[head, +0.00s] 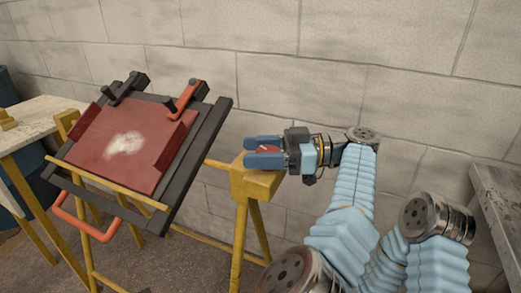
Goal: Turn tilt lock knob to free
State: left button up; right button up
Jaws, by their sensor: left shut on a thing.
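The tilt lock knob (266,148) is red and sits at the top of a yellow support (256,185), right of the tilted frame. My left gripper (263,152) is shut on the knob, with one blue finger on the far side and one on the near side. The fingers hide much of the knob, and I cannot tell which setting it points to. The dark frame (215,125) is tilted and carries a red panel (105,165) with a whitish patch. My right gripper is not in view.
An orange-handled clamp (184,97) and a black clamp (122,88) sit on the frame's upper edge. An orange handle (98,235) hangs below it. A pale table (40,118) stands at left and a grey bench (500,195) at right. A block wall closes off the back.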

aim_at(260, 151)
pick_arm(q)
jog(key=shift+a+n+g, duration=0.1)
jog(key=shift+n+g, duration=0.2)
jog(key=shift+g, duration=0.2)
jog(key=shift+r, duration=0.15)
jog(key=o, duration=0.9)
jog(key=shift+d, duration=0.2)
jog(key=shift+o, duration=0.2)
jog(key=shift+r, duration=0.35)
notch_tip(260, 151, up, 2)
jog(key=shift+r, duration=0.1)
jog(key=s+r, duration=1)
jog(key=s, duration=0.4)
jog(key=shift+d, duration=0.2)
